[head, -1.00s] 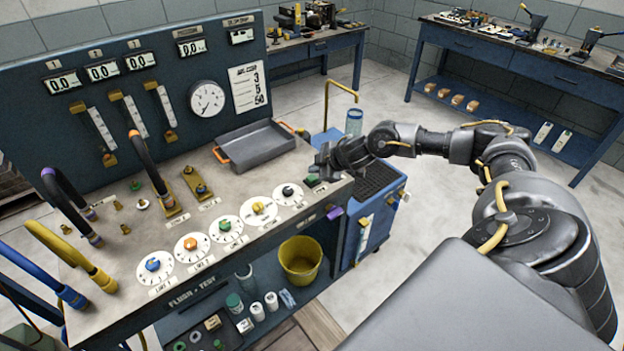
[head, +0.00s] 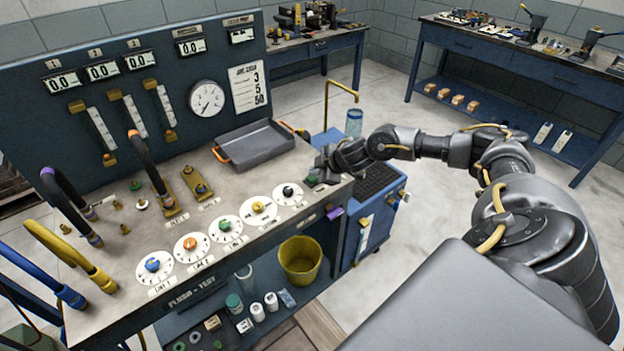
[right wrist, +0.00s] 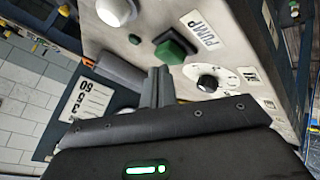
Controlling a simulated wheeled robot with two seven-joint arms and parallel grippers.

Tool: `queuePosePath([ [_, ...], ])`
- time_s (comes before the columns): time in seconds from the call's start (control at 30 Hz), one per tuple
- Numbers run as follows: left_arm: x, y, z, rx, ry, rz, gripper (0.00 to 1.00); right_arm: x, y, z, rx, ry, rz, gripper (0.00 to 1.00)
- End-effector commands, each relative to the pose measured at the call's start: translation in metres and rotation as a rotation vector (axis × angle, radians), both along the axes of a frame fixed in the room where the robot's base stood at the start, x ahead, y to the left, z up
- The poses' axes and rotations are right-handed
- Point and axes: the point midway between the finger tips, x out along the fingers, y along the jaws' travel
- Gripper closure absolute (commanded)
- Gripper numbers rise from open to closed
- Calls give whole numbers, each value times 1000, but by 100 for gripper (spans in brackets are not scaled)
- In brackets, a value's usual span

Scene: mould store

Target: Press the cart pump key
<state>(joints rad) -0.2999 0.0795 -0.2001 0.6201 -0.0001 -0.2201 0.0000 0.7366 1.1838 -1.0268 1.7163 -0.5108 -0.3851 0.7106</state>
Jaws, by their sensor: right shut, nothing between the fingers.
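The pump key is a green square button (right wrist: 176,48) on a dark base, beside a label reading PUMP (right wrist: 207,34), in the right wrist view. In the head view it is largely hidden by my right gripper at the bench's right front corner. My right gripper (head: 321,170) is shut and empty. Its fingertips (right wrist: 158,80) show just below the key in the right wrist view; I cannot tell whether they touch it. My left gripper is not in view.
A row of dials, the nearest with a black knob (head: 287,191), runs along the bench front. A grey tray (head: 255,145) with orange handles lies behind. A blue cart (head: 372,218) stands at the bench's right end. A yellow bucket (head: 301,262) sits below.

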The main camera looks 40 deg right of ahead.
Motion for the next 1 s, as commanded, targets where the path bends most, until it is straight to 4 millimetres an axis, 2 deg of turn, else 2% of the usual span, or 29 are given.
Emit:
queuePosePath([
  [0.6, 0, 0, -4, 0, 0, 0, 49, 0, 0, -8, 1, 0, -1, 100],
  [0.8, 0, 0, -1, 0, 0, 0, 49, 0, 0, -6, 0, 0, 0, 100],
  [1.0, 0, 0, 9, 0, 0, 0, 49, 0, 0, 4, 0, 2, -1, 100],
])
